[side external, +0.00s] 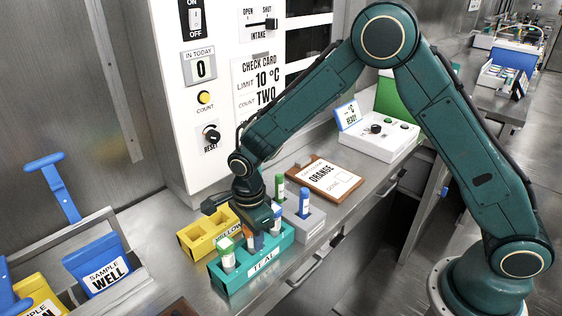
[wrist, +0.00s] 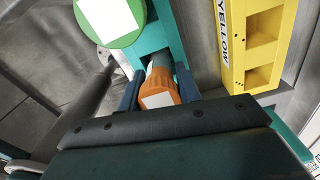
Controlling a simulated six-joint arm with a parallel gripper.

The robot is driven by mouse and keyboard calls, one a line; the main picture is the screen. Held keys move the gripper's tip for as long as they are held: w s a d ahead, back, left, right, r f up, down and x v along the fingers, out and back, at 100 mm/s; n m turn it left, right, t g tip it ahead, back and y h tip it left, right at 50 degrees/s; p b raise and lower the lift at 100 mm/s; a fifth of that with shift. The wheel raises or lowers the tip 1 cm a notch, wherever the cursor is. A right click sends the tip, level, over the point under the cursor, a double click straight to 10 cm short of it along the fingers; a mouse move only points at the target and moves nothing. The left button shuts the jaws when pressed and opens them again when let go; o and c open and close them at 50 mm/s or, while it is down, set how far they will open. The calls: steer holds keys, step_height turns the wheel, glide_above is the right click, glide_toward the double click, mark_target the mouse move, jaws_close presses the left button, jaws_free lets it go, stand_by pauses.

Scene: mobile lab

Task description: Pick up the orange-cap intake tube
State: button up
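The orange-cap tube (wrist: 160,91) stands in the teal rack (wrist: 150,42) in the wrist view, its orange cap between my gripper's two blue fingers. My gripper (wrist: 160,80) is lowered around it, one finger close on each side; I cannot tell whether they press on it. In the side external view my gripper (side external: 257,222) points down over the teal rack (side external: 262,263), and a bit of the orange cap (side external: 258,241) shows under it. A green-cap tube (side external: 227,255) stands at the rack's left end. A blue-cap tube (side external: 276,221) stands at its right end.
The yellow rack (side external: 190,240) is close behind the teal rack. A grey rack (side external: 316,222) behind right holds green-cap (side external: 280,187) and blue-cap (side external: 304,203) tubes. An ORANGE card board (side external: 318,180) and white device (side external: 375,145) lie further right. Sample bins (side external: 105,270) stand left.

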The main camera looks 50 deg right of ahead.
steer(key=shift+c, duration=0.6)
steer(key=shift+r, duration=0.15)
step_height(320, 180, up, 20)
stand_by(0.3)
steer(key=shift+w, duration=0.15)
stand_by(0.4)
